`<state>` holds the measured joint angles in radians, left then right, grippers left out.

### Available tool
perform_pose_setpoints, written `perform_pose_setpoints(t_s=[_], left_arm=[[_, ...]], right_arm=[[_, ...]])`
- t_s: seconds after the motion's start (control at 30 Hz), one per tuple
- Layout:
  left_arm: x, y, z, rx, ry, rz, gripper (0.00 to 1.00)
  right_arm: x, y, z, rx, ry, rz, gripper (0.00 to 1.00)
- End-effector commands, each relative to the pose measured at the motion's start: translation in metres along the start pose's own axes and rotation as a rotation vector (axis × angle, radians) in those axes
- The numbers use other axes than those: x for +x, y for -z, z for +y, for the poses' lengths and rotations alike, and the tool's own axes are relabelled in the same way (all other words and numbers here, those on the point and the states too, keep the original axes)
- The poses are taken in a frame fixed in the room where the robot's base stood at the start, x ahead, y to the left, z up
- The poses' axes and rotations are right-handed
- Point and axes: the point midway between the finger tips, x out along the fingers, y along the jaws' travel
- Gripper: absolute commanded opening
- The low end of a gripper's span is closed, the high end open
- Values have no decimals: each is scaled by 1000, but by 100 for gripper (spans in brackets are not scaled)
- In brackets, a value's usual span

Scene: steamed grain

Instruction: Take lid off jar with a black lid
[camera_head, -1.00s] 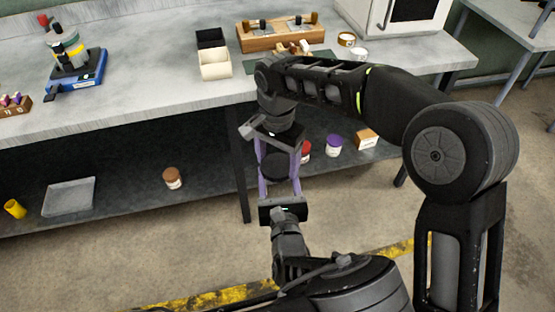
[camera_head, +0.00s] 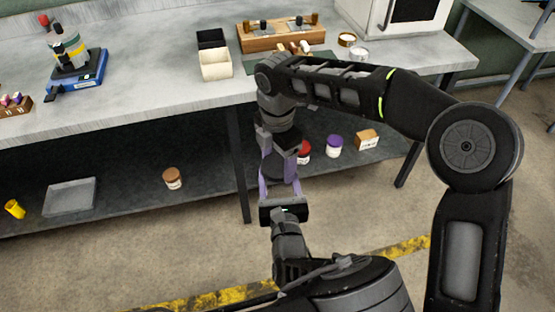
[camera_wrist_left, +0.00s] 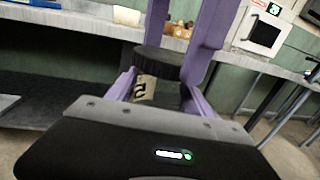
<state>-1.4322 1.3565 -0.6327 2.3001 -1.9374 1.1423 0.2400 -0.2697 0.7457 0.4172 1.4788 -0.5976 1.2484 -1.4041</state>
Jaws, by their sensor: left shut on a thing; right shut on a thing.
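The jar (camera_wrist_left: 145,88), with a pale label, stands between the purple fingers of my left gripper (camera_wrist_left: 155,92), which is shut on it. Its black lid (camera_wrist_left: 158,64) sits on top and appears to touch it. My right gripper reaches down from above, its purple fingers shut around the lid. In the head view, my left gripper (camera_head: 279,186) comes up from below and my right gripper (camera_head: 279,160) comes down to meet it. The jar body is mostly hidden there by the grippers.
The grippers are in front of the grey workbench (camera_head: 130,100).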

Motion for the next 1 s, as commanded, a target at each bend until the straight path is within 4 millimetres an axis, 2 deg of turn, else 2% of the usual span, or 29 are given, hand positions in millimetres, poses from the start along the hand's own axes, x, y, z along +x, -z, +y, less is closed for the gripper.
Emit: perform_pose_setpoints(t_s=[0.1, 0.2, 1.0], left_arm=[[0, 0, 0, 0, 0, 0, 0], [0, 0, 0, 0, -1, 0, 0], [0, 0, 0, 0, 0, -1, 0]], right_arm=[[0, -1, 0, -257, -1, 0, 23], [0, -1, 0, -386, -1, -2, 23], [0, -1, 0, -384, -1, -2, 23]])
